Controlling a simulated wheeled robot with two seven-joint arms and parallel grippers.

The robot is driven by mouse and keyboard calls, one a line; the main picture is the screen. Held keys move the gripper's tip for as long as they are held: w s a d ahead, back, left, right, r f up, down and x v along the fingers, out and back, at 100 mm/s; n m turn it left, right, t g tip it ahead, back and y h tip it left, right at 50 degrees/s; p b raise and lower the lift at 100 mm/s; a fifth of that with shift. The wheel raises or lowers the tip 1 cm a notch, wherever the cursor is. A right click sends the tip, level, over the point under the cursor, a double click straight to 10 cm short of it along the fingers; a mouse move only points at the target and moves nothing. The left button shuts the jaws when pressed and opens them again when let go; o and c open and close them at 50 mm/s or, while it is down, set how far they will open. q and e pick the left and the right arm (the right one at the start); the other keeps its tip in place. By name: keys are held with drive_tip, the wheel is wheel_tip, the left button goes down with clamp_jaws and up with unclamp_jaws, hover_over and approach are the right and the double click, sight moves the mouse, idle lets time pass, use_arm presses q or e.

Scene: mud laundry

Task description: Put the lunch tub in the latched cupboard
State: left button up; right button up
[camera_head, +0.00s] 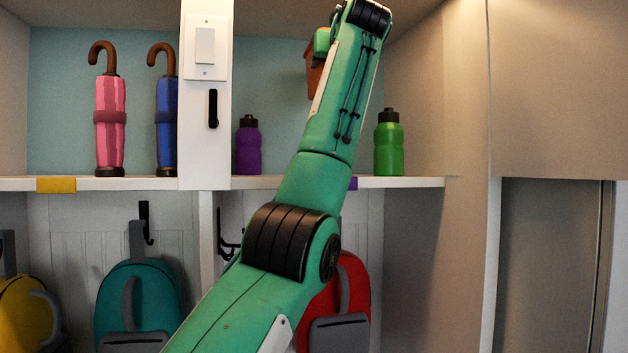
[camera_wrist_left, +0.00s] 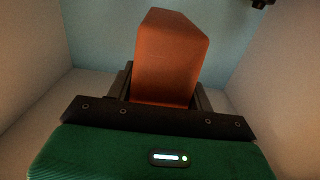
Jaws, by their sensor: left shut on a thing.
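An orange, box-like thing that looks like the lunch tub (camera_wrist_left: 168,60) is held between the dark fingers of my left gripper (camera_wrist_left: 163,92), which is shut on it. In the head view, only part of the orange tub (camera_head: 314,76) shows, beside and behind my raised green arm. It is up in the right bay above the shelf. My left gripper's fingers are hidden there. My right gripper is not in view. No cupboard latch can be made out.
A purple bottle (camera_head: 248,146) and a green bottle (camera_head: 388,142) stand on the white shelf (camera_head: 415,182). Two umbrellas, pink (camera_head: 110,125) and blue (camera_head: 166,122), stand left of the upright post (camera_head: 206,100). Backpacks hang below. A plain beige panel (camera_head: 555,90) is at right.

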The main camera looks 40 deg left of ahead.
use_arm(q)
drive_tip(key=shift+s+d+r, duration=0.1)
drive_tip(key=shift+s+d, duration=0.05)
drive_tip(key=d+f, duration=0.1)
drive_tip(key=s+f+b, duration=0.1)
drive_tip(key=f, duration=0.1)
drive_tip(key=shift+s+d, duration=0.2)
drive_tip(key=shift+d, duration=0.2)
drive_tip(key=f, duration=0.8)
drive_tip(key=a+f, duration=0.1)
drive_tip(key=f, duration=0.3)
drive_tip(key=shift+w+f, duration=0.35)
drive_tip(key=shift+w, duration=0.05)
wheel_tip(320, 180, down, 3)
drive_tip(key=shift+s+d+r+p, duration=0.15)
drive_tip(key=shift+p, duration=0.15)
drive_tip(key=shift+f, duration=0.35)
